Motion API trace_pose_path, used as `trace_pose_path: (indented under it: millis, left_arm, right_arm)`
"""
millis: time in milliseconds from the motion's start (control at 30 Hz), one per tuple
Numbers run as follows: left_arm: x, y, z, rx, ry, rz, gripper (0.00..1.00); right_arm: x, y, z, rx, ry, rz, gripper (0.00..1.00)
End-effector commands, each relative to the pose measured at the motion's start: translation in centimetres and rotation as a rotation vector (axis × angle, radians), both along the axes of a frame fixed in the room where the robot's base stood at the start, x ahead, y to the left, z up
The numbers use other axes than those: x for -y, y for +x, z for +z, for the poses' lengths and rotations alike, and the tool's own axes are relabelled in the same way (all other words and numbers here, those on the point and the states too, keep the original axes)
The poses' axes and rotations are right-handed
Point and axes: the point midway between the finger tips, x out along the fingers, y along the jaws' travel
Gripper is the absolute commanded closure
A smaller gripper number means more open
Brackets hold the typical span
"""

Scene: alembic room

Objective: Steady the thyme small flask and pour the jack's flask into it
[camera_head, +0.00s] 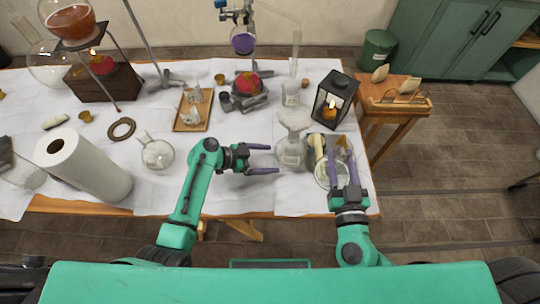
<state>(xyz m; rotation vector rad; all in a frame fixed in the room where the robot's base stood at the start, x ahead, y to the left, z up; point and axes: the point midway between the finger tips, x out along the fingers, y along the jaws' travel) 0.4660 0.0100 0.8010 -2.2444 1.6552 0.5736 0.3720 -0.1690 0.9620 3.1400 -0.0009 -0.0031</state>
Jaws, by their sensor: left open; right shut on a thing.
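A clear round-bottomed glass flask with a pale label (291,153), which I take for the thyme small flask, stands upright near the table's front right. My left gripper (262,159) is open just left of it, its two purple fingers pointing at its body, not visibly touching. My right gripper (342,152) reaches in from the front on the flask's right. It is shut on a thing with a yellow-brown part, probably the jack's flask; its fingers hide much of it. A pale round dish (322,178) lies close below and left of that gripper, with a yellowish upright thing (318,147) beside it.
Another labelled glass vessel (291,92) stands behind. A black lantern (335,99) stands close at the back right. A wooden tray (179,127) holds small glassware. White table covering (222,128) is bare in the middle.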

Motion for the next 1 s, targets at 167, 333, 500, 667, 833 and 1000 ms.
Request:
trace_pose_path:
  millis: [167, 333, 500, 667, 833, 1000]
  left_arm:
    - [-1.1, 1.4, 1.0, 0.035, 0.006, 0.021, 0.22]
    - [-3.6, 4.5, 4.9, 0.192, -0.042, 0.115, 0.22]
    - [-0.4, 0.0, 5.9, 0.276, -0.21, 0.236, 0.22]
    - [0.9, -4.1, 8.2, 0.309, -0.345, 0.419, 0.22]
    - [0.7, -6.6, 9.9, 0.292, -0.411, 0.573, 0.22]
    - [1.3, -6.0, 10.1, 0.289, -0.419, 0.6, 0.22]
  right_arm:
    - [0.0, 0.0, 0.1, 0.002, 0.0, 0.0, 1.0]
    - [0.0, 0.0, 0.1, 0.002, 0.0, 0.0, 1.0]
    - [0.0, 0.0, 0.1, 0.002, 0.0, 0.0, 1.0]
    - [0.0, 0.0, 0.1, 0.002, 0.0, -0.001, 1.0]
    - [0.0, 0.0, 0.1, 0.002, 0.0, 0.0, 1.0]
    - [0.0, 0.0, 0.1, 0.002, 0.0, 0.0, 1.0]
